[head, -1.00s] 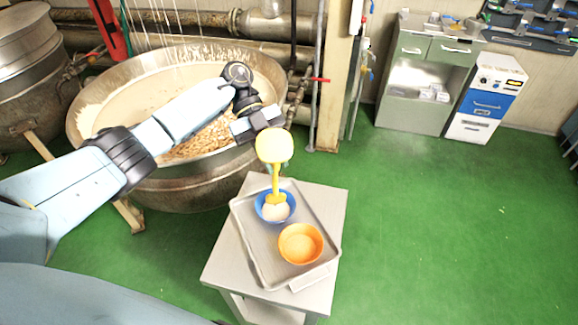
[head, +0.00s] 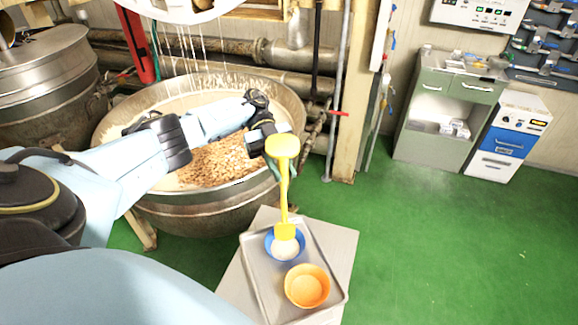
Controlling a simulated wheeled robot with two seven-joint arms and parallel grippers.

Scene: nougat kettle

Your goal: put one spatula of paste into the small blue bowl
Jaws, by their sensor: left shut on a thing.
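My left gripper (head: 268,142) is shut on a yellow spatula (head: 284,185), which hangs nearly upright above the tray. The spatula's broad upper end is beside the gripper. Its lower end overlaps the small blue bowl (head: 269,246) in the head view; I cannot tell whether it touches the bowl or its contents. Pale paste (head: 286,250) shows at the lower end, inside the bowl's outline. The blue bowl stands on a grey tray (head: 262,284). The large metal kettle (head: 215,212) behind holds cream paste and a heap of brown nuts. My right gripper is not in view.
An orange bowl (head: 307,287) stands on the tray, just in front of the blue bowl. The tray lies on a pale stand (head: 342,250). A grey-green cabinet (head: 447,110) and a blue-and-white unit (head: 505,142) stand at the back right. The green floor (head: 450,250) is clear.

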